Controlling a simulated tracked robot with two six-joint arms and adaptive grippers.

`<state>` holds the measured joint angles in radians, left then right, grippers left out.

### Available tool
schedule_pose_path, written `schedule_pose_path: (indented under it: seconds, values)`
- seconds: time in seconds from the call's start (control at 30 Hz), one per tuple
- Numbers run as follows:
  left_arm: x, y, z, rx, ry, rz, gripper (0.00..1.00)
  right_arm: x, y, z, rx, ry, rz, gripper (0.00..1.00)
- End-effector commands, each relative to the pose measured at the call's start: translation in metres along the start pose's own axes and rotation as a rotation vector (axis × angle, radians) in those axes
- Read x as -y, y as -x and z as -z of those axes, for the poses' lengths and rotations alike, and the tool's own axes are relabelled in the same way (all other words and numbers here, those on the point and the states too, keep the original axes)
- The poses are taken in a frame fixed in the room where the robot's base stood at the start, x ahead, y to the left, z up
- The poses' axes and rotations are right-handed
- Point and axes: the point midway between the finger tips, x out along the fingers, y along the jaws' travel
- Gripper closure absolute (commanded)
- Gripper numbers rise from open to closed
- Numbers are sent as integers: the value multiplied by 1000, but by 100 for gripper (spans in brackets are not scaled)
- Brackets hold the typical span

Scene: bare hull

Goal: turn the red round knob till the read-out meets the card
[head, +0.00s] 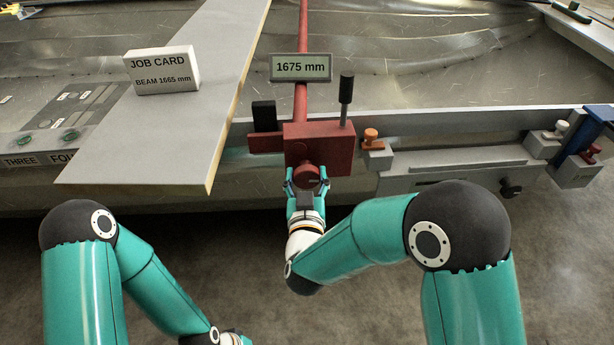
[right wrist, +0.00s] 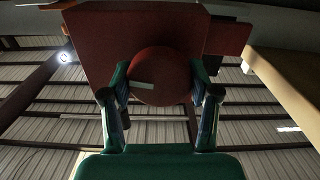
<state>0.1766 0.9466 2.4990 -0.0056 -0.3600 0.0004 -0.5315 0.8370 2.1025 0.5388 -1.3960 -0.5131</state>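The red round knob (head: 306,174) sits on the front of a red block (head: 330,140); it also shows in the right wrist view (right wrist: 160,76), with a pale mark left of its middle. The read-out (head: 301,67) above shows "1675 mm". The job card (head: 161,72) at the left reads "BEAM 1665 mm". My right gripper (head: 307,181) has one finger on each side of the knob. In the right wrist view its fingertips (right wrist: 160,84) appear to touch the knob's edges. My left arm reaches the bottom edge; its gripper is cut off.
A dark-handled lever (head: 346,97) stands up from the block's right. A red rod (head: 302,30) runs back behind the read-out. A grey board (head: 190,110) lies left of the block. A small orange-topped clamp (head: 373,142) is close at the right. Floor space in front is open.

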Motion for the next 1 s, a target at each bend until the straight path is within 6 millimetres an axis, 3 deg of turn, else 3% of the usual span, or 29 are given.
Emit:
schedule_pose_path:
  seconds: [0.1,0.47,1.0]
  values:
    - [0,0,0,0,0,0,60,-1,0,0,0,0,-1,74]
    - [0,-1,0,0,0,0,60,-1,0,-1,-5,56,-2,74]
    - [2,-7,0,0,0,0,60,1,0,-2,-44,471,-4,74]
